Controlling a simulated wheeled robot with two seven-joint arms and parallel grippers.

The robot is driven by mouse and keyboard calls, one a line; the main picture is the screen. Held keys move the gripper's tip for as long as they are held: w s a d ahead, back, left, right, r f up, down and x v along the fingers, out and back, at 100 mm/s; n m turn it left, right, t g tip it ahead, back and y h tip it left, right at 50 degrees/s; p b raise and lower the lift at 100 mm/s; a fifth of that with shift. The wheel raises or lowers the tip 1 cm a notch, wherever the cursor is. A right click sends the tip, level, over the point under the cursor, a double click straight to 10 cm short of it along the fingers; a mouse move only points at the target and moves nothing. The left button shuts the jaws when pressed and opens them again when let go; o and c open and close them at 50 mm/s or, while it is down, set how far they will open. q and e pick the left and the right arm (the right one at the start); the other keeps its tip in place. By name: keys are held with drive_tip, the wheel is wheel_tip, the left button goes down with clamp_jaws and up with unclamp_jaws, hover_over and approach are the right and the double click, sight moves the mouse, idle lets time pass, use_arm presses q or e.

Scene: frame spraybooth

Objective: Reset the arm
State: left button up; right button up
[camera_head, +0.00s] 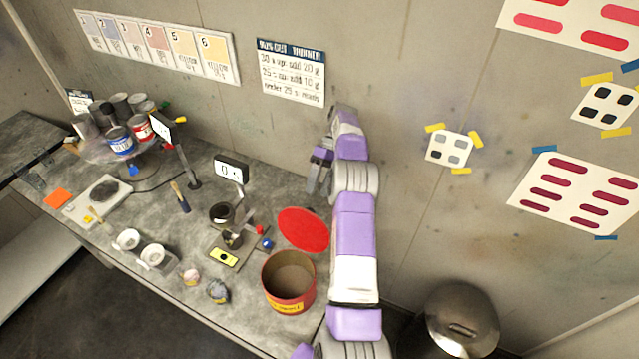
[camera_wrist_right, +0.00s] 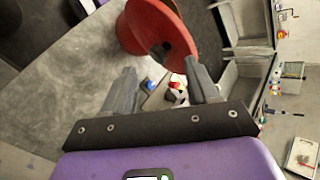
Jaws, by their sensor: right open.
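My right arm (camera_head: 353,230) rises from the bottom of the head view along the right end of the bench and bends at the top. My right gripper (camera_head: 318,172) hangs near the back wall, above and behind the red disc (camera_head: 303,229). In the right wrist view the two grey fingers of my right gripper (camera_wrist_right: 162,85) stand wide apart with nothing held between them. A red round thing (camera_wrist_right: 150,28) shows beyond the fingers there. My left gripper is not in view.
A red can (camera_head: 289,284) stands beside my right arm. A small stand with a display (camera_head: 231,169), a yellow-labelled pad (camera_head: 224,257), white cups (camera_head: 152,256) and paint tins (camera_head: 120,141) occupy the grey bench (camera_head: 165,225). A metal bin (camera_head: 462,320) stands at the right.

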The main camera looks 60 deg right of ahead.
drive_tip(key=shift+b+x, duration=1.1)
drive_tip(key=shift+x, duration=0.85)
drive_tip(key=shift+w+d+f, duration=0.1)
drive_tip(key=shift+w, duration=0.05)
